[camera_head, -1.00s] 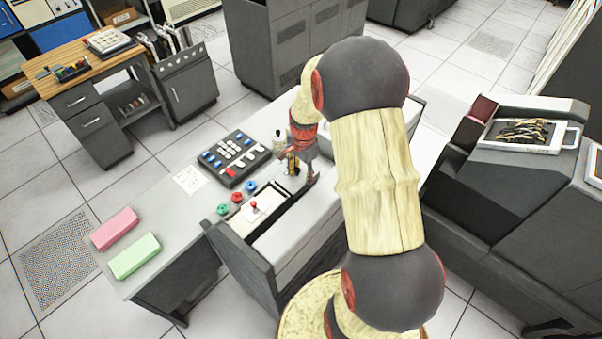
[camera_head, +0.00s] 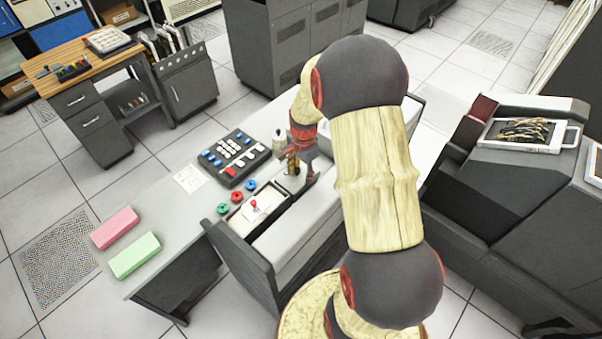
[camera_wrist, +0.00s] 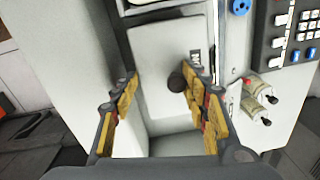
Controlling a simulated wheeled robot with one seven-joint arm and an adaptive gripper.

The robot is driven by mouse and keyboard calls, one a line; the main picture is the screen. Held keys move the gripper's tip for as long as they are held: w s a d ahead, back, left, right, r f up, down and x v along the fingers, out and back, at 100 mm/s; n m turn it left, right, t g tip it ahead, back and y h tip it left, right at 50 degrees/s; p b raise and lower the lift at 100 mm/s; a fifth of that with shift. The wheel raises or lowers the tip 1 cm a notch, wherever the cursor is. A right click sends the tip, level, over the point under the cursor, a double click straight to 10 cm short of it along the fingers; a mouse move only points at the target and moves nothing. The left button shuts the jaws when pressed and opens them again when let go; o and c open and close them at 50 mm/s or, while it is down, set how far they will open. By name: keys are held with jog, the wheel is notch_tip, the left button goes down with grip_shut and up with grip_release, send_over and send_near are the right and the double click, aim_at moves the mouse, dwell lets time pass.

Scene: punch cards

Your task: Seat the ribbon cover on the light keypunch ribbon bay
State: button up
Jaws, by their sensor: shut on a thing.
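My gripper (camera_head: 302,172) is over the light desktop machine, the keypunch (camera_head: 296,240). In the wrist view its fingers (camera_wrist: 158,84) straddle a pale flat panel with a dark round knob, which I take as the ribbon cover (camera_wrist: 160,45). The gripper is shut on it; the knob lies close to the right finger. The exact contact is hard to see. A pale recess (camera_wrist: 175,146) shows below the panel; I cannot tell whether it is the ribbon bay. In the head view my gripper and arm hide the cover.
A key panel (camera_head: 233,157), coloured spools (camera_head: 237,196) and small bottles (camera_wrist: 262,92) are close by. Pink (camera_head: 115,228) and green (camera_head: 135,254) blocks lie at the table's left end.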

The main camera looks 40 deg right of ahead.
aim_at(301, 179)
jog(key=shift+f, duration=0.15)
jog(key=shift+f, duration=0.35)
jog(key=shift+f+b, duration=0.65)
jog(key=shift+f, duration=0.35)
dwell(1.3)
jog(key=o, duration=1.2)
jog(key=o, duration=0.3)
jog(key=shift+f, duration=0.1)
jog(key=shift+o, duration=1)
jog(key=shift+s, duration=0.1)
